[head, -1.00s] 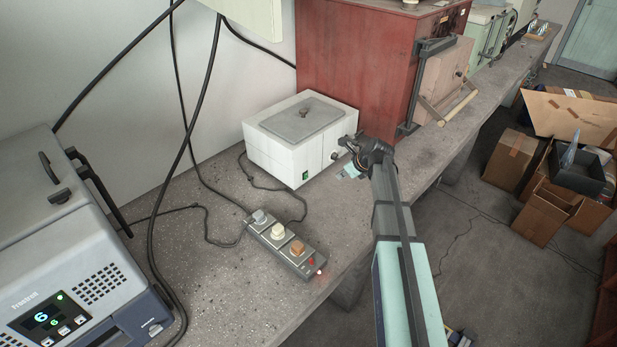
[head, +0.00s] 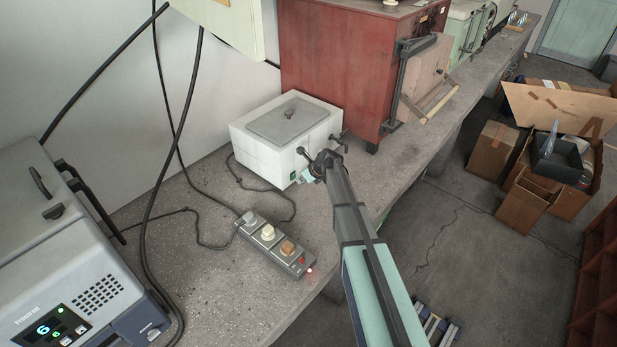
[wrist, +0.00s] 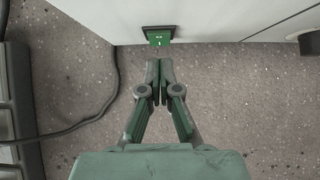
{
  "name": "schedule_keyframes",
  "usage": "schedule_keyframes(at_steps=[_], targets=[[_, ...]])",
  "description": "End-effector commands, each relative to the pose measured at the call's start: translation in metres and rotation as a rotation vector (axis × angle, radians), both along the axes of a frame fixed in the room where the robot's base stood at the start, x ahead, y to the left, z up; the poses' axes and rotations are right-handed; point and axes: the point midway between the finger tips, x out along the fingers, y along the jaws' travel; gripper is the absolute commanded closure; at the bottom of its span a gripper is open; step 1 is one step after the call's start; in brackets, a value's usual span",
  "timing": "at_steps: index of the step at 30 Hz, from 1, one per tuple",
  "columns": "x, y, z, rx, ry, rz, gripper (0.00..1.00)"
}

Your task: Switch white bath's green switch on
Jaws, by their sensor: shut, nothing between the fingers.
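The white bath (head: 262,158) is a white box with a grey lid (head: 289,119) on the bench against the wall. Its green switch (wrist: 158,36) sits in a dark frame low on the front face, at the top of the wrist view.
A power strip (head: 271,241) with plugs lies on the bench in front of the bath, and a black cable (wrist: 80,125) runs beside my gripper. A red cabinet (head: 335,70) stands right of the bath. A grey machine (head: 60,240) stands at left.

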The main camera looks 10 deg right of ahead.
Motion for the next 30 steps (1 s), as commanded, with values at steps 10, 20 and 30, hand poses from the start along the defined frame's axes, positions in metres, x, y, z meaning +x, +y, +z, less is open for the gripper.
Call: schedule_keyframes(at_steps=[10, 20, 30], targets=[[0.012, 0.009, -0.002, -0.001, 0.0, -0.001, 1.0], [0.018, 0.013, -0.008, 0.0, 0.0, 0.0, 1.0], [0.019, 0.014, -0.01, 0.001, -0.002, -0.001, 1.0]])
